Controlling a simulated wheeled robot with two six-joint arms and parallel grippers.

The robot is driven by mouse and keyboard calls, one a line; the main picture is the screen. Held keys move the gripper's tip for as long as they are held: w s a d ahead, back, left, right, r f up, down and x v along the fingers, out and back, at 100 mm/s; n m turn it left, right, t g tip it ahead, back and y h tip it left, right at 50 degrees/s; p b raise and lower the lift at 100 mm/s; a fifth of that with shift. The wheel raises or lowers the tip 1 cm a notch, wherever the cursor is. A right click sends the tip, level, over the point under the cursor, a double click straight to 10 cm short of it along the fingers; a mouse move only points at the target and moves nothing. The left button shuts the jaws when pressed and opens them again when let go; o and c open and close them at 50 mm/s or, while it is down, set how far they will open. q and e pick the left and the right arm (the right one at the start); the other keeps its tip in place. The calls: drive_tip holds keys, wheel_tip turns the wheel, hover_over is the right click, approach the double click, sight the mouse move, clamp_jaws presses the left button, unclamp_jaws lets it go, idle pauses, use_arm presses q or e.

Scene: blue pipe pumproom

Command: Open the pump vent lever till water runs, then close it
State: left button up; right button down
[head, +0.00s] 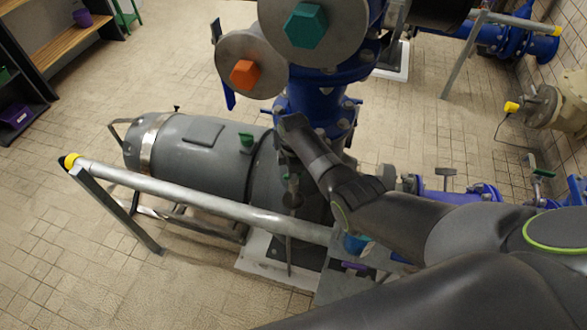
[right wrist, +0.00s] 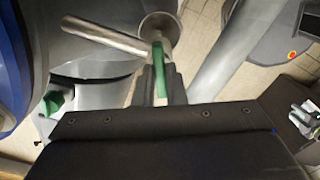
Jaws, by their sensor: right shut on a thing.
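My right gripper (head: 294,170) is at the end of the pump next to the blue pipe column. In the right wrist view its two narrow fingers (right wrist: 160,84) are shut on a green vent lever (right wrist: 159,62), whose upper part sticks out past the fingertips. A metal tube (right wrist: 105,39) and a round metal cup-like piece (right wrist: 158,20) lie just beyond the lever. I see no running water. The grey pump (head: 205,160) lies on its side in the head view, and my right arm hides part of its right end. My left gripper is not in view.
A grey handrail (head: 200,199) with a yellow end cap runs in front of the pump. Blue pipework (head: 315,105) with an orange hexagon (head: 244,74) and a teal hexagon (head: 305,25) rises behind. Another green fitting (head: 246,141) sits on the pump.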

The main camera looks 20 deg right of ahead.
drive_tip(key=shift+n+p, duration=0.35)
drive_tip(key=shift+n, duration=0.95)
drive_tip(key=c, duration=1.5)
unclamp_jaws()
drive_tip(key=shift+r, duration=0.15)
drive_tip(key=shift+r, duration=0.3)
wheel_tip(320, 180, up, 11)
drive_tip(key=shift+r, duration=0.1)
